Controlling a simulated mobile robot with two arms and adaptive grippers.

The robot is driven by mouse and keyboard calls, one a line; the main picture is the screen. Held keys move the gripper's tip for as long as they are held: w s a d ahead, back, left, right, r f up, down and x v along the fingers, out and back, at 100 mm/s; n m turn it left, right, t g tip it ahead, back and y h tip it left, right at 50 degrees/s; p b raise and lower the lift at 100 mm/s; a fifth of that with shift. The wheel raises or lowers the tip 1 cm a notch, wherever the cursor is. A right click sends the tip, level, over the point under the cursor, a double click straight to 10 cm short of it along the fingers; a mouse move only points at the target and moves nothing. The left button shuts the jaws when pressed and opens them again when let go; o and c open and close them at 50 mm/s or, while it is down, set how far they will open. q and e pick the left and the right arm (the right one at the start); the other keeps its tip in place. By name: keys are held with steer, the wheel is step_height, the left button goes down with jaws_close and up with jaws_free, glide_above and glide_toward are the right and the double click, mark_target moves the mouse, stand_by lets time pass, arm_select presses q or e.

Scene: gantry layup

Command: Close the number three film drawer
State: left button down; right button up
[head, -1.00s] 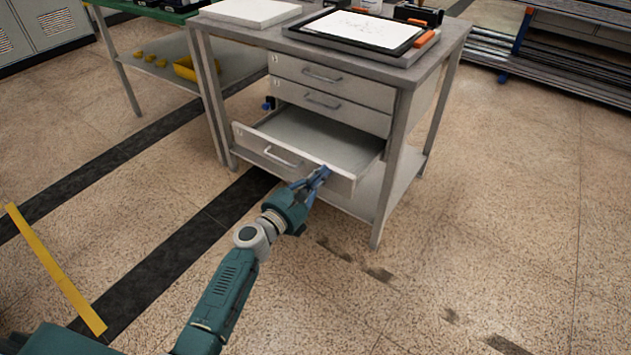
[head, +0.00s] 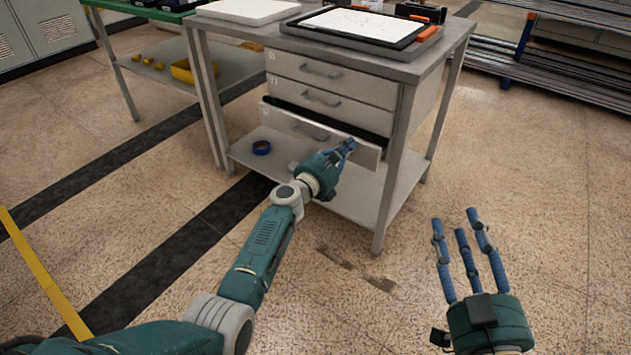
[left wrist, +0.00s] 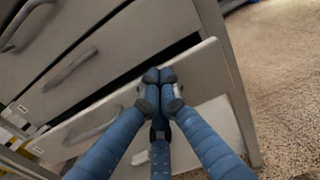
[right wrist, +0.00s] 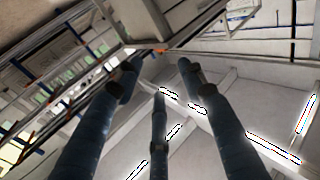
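The number three film drawer (head: 290,124) is the lowest of the drawers under the steel table. It stands out a little, with a dark gap above its front; its front also shows in the left wrist view (left wrist: 208,74). My left gripper (head: 347,146) is at the right part of that front. In the left wrist view its blue fingers (left wrist: 160,80) are drawn together, with tips against or very near the upper edge of the front. Nothing is seen held between them. My right gripper (head: 462,222) is raised over the floor at the right, fingers apart and empty.
Two closed drawers (head: 330,78) are above it. The table leg (head: 392,170) is just right of the drawer. A framed panel (head: 362,30) lies on top. Floor in front is clear.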

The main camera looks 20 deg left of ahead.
arm_select(q)
steer(key=shift+x, duration=0.8)
arm_select(e)
steer(key=shift+w+r+t, duration=0.15)
steer(key=shift+r+t, duration=0.65)
steer(key=shift+r, duration=0.75)
